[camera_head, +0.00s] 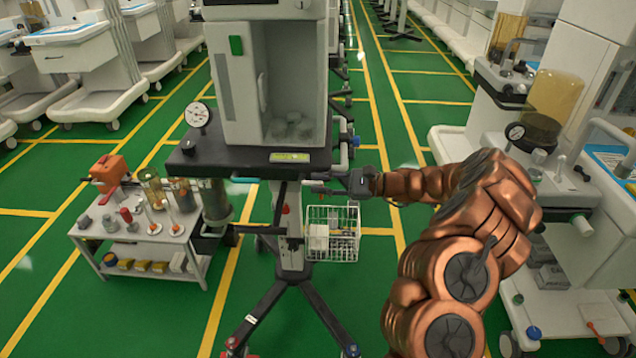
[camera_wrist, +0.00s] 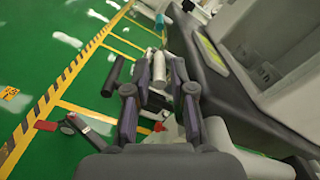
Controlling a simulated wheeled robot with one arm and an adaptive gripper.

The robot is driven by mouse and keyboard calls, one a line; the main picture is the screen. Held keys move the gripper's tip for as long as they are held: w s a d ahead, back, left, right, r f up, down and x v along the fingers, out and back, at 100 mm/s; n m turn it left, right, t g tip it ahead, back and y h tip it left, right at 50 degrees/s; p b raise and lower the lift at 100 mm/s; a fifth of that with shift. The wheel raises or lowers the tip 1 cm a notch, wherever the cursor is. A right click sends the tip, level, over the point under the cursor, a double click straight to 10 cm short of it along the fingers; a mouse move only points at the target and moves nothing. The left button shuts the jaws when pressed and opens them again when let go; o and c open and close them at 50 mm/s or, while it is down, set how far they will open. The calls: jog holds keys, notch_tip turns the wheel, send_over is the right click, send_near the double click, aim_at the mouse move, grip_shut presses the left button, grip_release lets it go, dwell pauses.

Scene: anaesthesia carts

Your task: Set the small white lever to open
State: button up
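My gripper (camera_head: 328,188) is at the right side of the central anaesthesia cart (camera_head: 240,163), just below its dark top. In the wrist view the two dark fingers of my gripper (camera_wrist: 159,62) point forward with a narrow gap. A small whitish piece (camera_wrist: 159,71), likely the small white lever, shows between the fingertips. I cannot tell whether the fingers press on it. In the head view the lever is too small to make out beside the gripper.
A white pipe (camera_head: 345,156) runs down the cart's side above my gripper. A wire basket (camera_head: 332,240) hangs below it. A side table (camera_head: 140,232) with tools stands at left, another cart (camera_head: 550,150) at right. Green floor (camera_head: 385,150) lies between the carts.

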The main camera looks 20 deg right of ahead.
jog(key=shift+w+a, duration=0.1)
jog(key=shift+a, duration=0.35)
grip_shut()
jog(key=shift+r, duration=0.1)
